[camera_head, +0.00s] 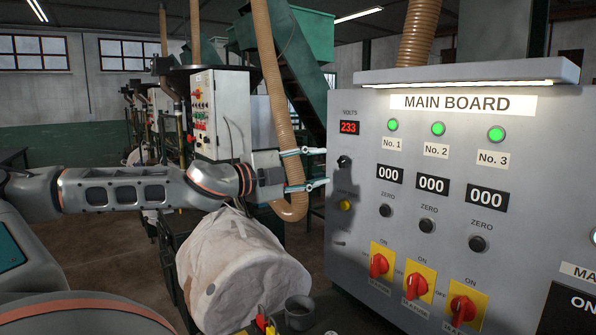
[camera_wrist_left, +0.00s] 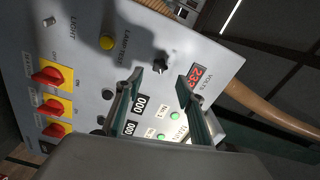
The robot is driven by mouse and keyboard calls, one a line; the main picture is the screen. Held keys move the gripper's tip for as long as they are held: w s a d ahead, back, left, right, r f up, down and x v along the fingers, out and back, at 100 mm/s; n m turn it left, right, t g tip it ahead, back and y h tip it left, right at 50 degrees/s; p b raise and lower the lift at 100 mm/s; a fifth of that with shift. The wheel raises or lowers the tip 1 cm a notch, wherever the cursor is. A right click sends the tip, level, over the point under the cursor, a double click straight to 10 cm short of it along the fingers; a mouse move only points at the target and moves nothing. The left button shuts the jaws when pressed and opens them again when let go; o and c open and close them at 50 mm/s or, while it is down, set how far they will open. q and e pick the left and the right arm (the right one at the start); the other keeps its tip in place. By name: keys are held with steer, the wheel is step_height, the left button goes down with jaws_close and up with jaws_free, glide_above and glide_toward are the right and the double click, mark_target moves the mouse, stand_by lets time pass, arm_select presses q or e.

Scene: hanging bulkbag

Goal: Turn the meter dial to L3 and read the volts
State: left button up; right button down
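The black meter dial (camera_head: 344,161) is on the left part of the grey main board, below the red volts display (camera_head: 349,127), which reads 233. My left gripper (camera_head: 318,168) is open and empty, just left of the dial, with its fingers pointing toward the board. In the left wrist view the dial (camera_wrist_left: 160,64) shows beyond and between the open fingertips (camera_wrist_left: 160,79), apart from them. The volts display (camera_wrist_left: 198,74) there is partly behind a finger. The dial's position marks are too small to read. My right gripper is not in view.
A yellow button (camera_head: 345,205) sits below the dial. The main board (camera_head: 360,240) also carries green lamps, counters reading 000, black zero knobs and red rotary switches (camera_head: 379,264). A ribbed hose (camera_head: 277,100) hangs behind my left gripper. A pale bulk bag (camera_head: 235,270) and a dark cup (camera_head: 299,312) are below.

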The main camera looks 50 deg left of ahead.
arm_select(q)
steer(key=s, duration=0.5)
steer(key=shift+a, duration=0.15)
stand_by(0.5)
